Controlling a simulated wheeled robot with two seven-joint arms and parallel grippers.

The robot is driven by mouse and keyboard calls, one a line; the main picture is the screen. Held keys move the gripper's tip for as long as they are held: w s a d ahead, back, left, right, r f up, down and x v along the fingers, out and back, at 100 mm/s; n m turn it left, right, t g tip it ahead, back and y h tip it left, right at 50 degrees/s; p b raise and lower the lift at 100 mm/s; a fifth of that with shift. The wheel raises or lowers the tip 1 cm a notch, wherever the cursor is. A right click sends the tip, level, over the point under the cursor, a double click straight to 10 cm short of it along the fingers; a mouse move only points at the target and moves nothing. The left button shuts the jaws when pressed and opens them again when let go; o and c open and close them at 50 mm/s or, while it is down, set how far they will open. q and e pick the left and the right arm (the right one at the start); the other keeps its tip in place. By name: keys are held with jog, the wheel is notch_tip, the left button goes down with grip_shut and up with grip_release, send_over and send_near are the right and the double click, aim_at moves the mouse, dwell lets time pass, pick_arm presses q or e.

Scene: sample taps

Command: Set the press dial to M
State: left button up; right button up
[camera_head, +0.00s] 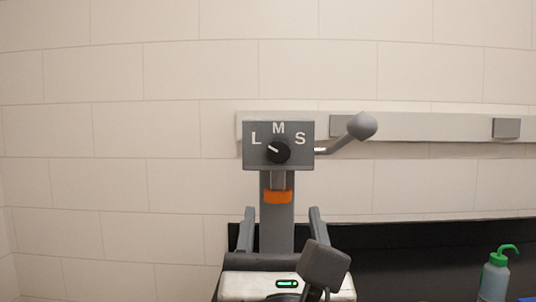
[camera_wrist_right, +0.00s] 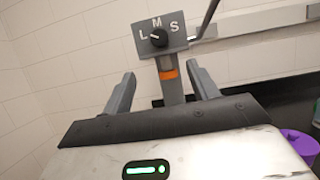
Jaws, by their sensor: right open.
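The press (camera_head: 253,164) stands against the back wall with a grey head marked L, M and S. Its round black dial (camera_head: 279,153) has a white pointer line aimed up and left, at L. The dial also shows in the right wrist view (camera_wrist_right: 158,38), with its pointer again toward L. My right gripper (camera_head: 282,211) is open and empty, below and in front of the dial. Its two grey fingers, also in the right wrist view (camera_wrist_right: 161,70), appear on either side of the press column, with the dial beyond them. My left gripper is not in view.
A lever with a grey ball knob (camera_head: 362,126) sticks out right of the press head. An orange band (camera_head: 278,196) sits below the head. A bottle with a green cap (camera_head: 495,277) stands at far right. A purple container (camera_wrist_right: 302,146) shows at the lower right.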

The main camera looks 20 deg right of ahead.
aim_at(279, 154)
jog(key=p+x, duration=0.3)
jog(key=x, duration=1.2)
jog(key=shift+w+r, duration=0.15)
jog(key=shift+w, duration=0.05)
jog(key=shift+w+d+r, duration=0.1)
jog(key=shift+w+d, duration=0.05)
jog(key=shift+w, duration=0.25)
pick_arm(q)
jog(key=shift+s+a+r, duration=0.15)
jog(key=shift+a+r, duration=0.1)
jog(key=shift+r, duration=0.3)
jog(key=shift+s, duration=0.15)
pick_arm(e)
jog(key=c, duration=1)
